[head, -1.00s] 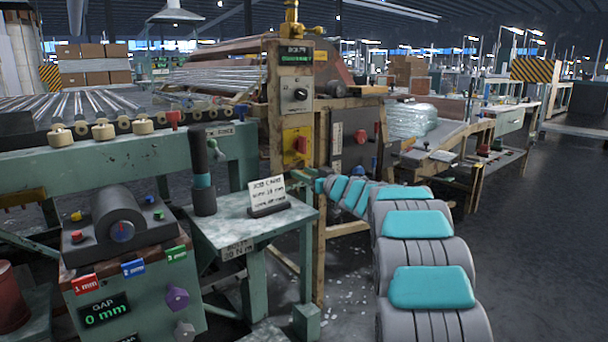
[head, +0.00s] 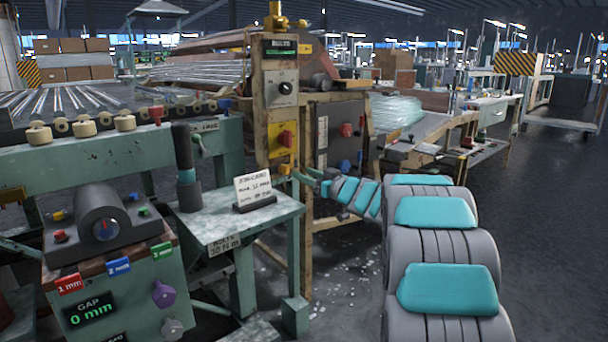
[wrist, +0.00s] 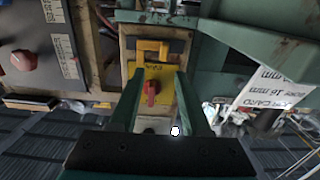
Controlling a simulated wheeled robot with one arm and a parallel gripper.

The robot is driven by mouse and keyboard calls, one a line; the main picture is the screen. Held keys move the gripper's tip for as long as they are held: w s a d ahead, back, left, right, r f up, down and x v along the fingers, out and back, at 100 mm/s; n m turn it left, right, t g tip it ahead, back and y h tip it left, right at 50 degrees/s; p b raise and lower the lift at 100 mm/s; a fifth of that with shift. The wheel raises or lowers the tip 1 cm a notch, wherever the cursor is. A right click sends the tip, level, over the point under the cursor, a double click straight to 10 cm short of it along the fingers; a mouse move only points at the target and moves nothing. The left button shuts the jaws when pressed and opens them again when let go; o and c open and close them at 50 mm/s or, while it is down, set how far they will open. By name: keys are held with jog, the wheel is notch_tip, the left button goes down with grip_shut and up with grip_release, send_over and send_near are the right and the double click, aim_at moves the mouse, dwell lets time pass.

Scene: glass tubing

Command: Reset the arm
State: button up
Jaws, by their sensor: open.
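My arm reaches forward at the right of the head view. My gripper (head: 304,178) is small there, close to the front of the wooden control post (head: 262,120) and below its yellow plate (head: 274,148). In the wrist view my gripper (wrist: 159,75) shows two green fingers, spread apart with nothing held. The red knob (wrist: 152,92) on the yellow plate (wrist: 135,75) appears between them, beyond the fingers. I cannot tell the exact gap.
A small green table (head: 215,228) with a job card (head: 254,188) stands left of my arm. A gap-control box (head: 110,285) reading 0 mm is at the front left. A grey panel (wrist: 45,45) is beside the post. Open floor (head: 550,220) lies to the right.

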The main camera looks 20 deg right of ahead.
dwell(0.3)
jog(key=s+d+f+m+g+h+p, duration=0.1)
jog(key=s+f+m+g+h, duration=0.3)
jog(key=s, duration=0.5)
jog(key=s+f+m+g+h+p, duration=0.1)
jog(key=s+m+g+h, duration=0.15)
jog(key=s+h, duration=0.5)
jog(key=s+a+f+g+y, duration=0.1)
jog(key=s+a+f+g, duration=0.2)
jog(key=s, duration=1)
jog(key=s+a+f+n+g+y, duration=0.1)
jog(key=s+a+f+g, duration=0.3)
jog(key=s+a, duration=0.5)
jog(key=s+a+f+n+g+y+p, duration=0.1)
jog(key=s+a+f+g+y, duration=0.2)
jog(key=s, duration=1.6)
jog(key=a+f+g, duration=0.1)
jog(key=a+g, duration=0.1)
jog(key=a, duration=0.1)
jog(key=shift+s, duration=0.25)
jog(key=shift+n, duration=0.25)
jog(key=shift+a, duration=0.1)
